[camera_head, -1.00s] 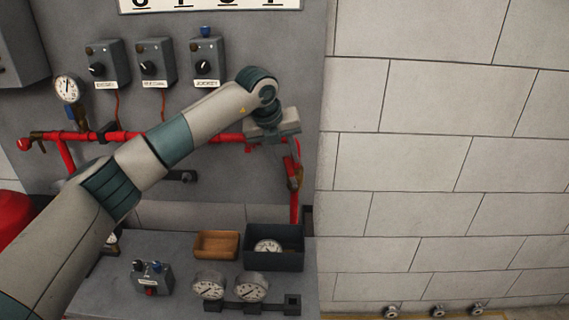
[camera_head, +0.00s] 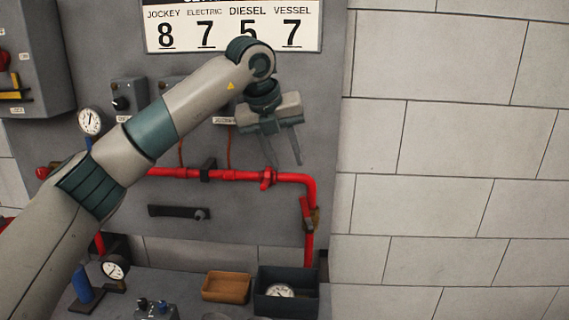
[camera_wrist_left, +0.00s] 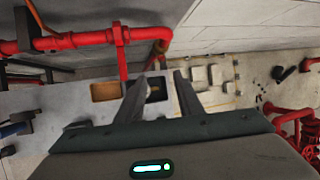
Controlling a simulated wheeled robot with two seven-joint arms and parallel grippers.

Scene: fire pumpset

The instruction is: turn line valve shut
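A red pipe (camera_head: 228,175) runs along the grey wall panel, then bends down at the right. A brass-coloured valve fitting (camera_head: 310,217) sits on the downward run; it also shows in the left wrist view (camera_wrist_left: 160,48). I cannot tell from here how far its handle is turned. My left gripper (camera_head: 284,162) is open and empty, fingers pointing down, up and left of this valve and in front of the panel. Its spread fingers show in the left wrist view (camera_wrist_left: 166,72). My right gripper is not in view.
A dark bar (camera_head: 178,212) is on the panel below the pipe. A wooden tray (camera_head: 227,287) and a dark box (camera_head: 287,276) with a gauge stand below. A round gauge (camera_head: 90,122) is at left. The block wall (camera_head: 450,150) at right is clear.

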